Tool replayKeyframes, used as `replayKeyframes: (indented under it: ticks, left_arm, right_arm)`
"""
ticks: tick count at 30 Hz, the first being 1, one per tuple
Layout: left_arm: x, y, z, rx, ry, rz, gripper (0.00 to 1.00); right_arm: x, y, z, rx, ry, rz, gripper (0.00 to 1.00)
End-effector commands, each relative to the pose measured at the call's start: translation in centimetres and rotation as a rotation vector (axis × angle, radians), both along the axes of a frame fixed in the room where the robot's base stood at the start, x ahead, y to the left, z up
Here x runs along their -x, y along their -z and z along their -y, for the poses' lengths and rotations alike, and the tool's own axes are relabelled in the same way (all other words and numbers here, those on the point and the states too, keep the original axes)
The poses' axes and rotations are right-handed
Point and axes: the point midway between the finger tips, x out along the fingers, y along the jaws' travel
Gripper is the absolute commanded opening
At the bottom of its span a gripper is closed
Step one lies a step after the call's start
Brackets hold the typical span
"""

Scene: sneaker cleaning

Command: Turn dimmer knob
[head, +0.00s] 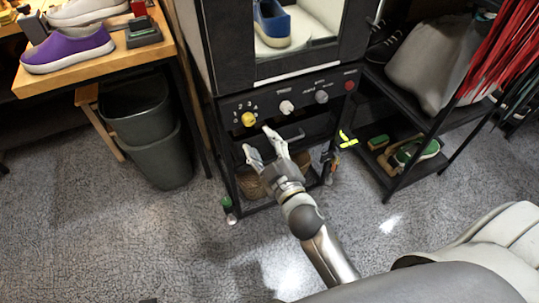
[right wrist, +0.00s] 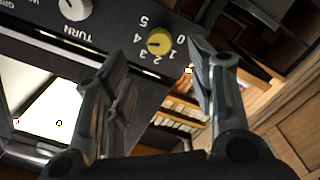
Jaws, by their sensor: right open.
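A yellow knob (head: 249,119) with a number scale around it is at the left of the black control panel (head: 270,100) under the lit cabinet. It also shows in the right wrist view (right wrist: 159,42), seen between my fingertips, with a gap to both. A white knob (head: 286,107) and a grey knob (head: 321,97) sit to its right; I cannot read which label says dimmer. My right gripper (head: 258,141) is open and empty, just below and in front of the panel, its fingers pointing up at the yellow knob. My left gripper is not in view.
A red button (head: 349,85) is at the panel's right end. A blue shoe (head: 271,22) stands inside the cabinet above. A wooden table (head: 150,52) with a purple shoe is at left, above a dark bin (head: 155,150). A black rack (head: 410,125) stands at right.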

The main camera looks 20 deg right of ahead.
Motion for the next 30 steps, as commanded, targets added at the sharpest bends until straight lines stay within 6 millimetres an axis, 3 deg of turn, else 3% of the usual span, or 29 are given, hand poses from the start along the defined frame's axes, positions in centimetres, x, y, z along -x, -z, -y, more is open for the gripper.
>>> replayKeyframes:
  ticks: [3,10,30]
  left_arm:
    - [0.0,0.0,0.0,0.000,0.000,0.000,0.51]
    - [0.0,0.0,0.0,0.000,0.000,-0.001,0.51]
    - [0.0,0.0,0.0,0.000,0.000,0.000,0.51]
  right_arm:
    - [1.9,0.0,0.1,0.000,0.001,-0.002,0.51]
    - [3.8,0.0,0.1,0.000,0.000,0.000,0.51]
    - [4.1,0.3,0.3,-0.004,0.005,-0.010,0.51]
